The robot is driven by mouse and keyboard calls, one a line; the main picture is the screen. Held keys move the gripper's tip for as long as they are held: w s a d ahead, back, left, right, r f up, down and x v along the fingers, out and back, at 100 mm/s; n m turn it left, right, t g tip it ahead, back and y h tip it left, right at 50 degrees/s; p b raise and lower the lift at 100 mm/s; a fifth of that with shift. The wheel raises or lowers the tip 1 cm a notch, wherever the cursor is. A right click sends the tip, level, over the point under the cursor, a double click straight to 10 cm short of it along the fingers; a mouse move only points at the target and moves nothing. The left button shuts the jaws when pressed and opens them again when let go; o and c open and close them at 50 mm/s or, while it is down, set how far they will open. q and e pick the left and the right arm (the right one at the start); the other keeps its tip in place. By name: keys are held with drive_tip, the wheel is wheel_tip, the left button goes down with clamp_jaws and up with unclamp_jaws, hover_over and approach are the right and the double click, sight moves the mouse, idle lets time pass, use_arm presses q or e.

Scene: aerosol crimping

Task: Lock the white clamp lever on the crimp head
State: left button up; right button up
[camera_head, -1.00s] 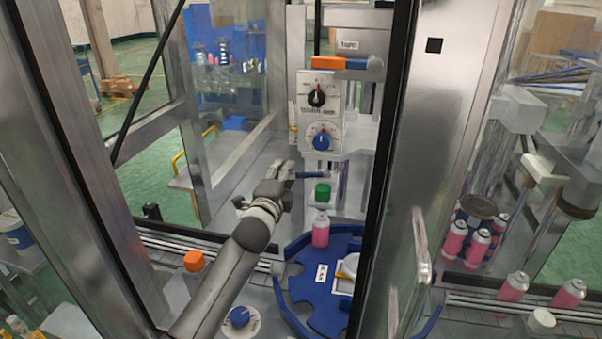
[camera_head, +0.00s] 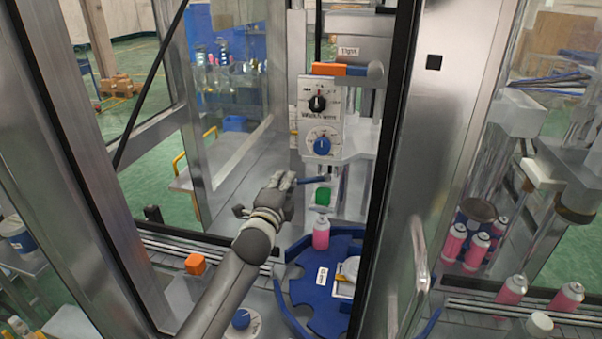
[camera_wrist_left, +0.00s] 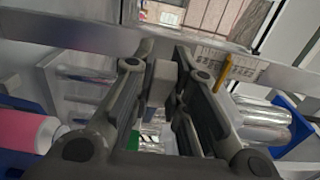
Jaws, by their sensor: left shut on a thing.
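My left gripper (camera_head: 290,180) reaches in from the left, just left of the crimp head (camera_head: 322,135). It is shut on a short lever, whose dark blue-grey bar (camera_head: 314,181) sticks out to the right of the fingers, below the lower blue knob. I take this for the clamp lever, though its white part is hidden by the fingers. In the left wrist view the fingers (camera_wrist_left: 165,85) close around a grey block. My right gripper is not in view.
A green block (camera_head: 323,196) sits under the crimp head. A pink can (camera_head: 321,232) stands on the blue rotary table (camera_head: 322,310). An orange-and-blue handle (camera_head: 345,69) is above. Metal door frames (camera_head: 420,150) stand close on both sides. More pink cans stand at the right.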

sight(293, 185)
use_arm(q)
drive_tip(key=shift+s+d+f, duration=0.1)
drive_tip(key=shift+s, duration=0.4)
drive_tip(key=shift+s+d, duration=0.1)
drive_tip(key=shift+s+d+p, duration=0.2)
drive_tip(key=shift+s+p, duration=0.05)
drive_tip(key=shift+s, duration=0.3)
drive_tip(key=shift+s+d+p, duration=0.15)
drive_tip(key=shift+s+p, duration=0.1)
drive_tip(key=shift+s, duration=0.25)
drive_tip(key=shift+s+d, duration=0.1)
drive_tip(key=shift+s+d, duration=0.75)
drive_tip(key=shift+s, duration=0.3)
drive_tip(key=shift+d, duration=0.1)
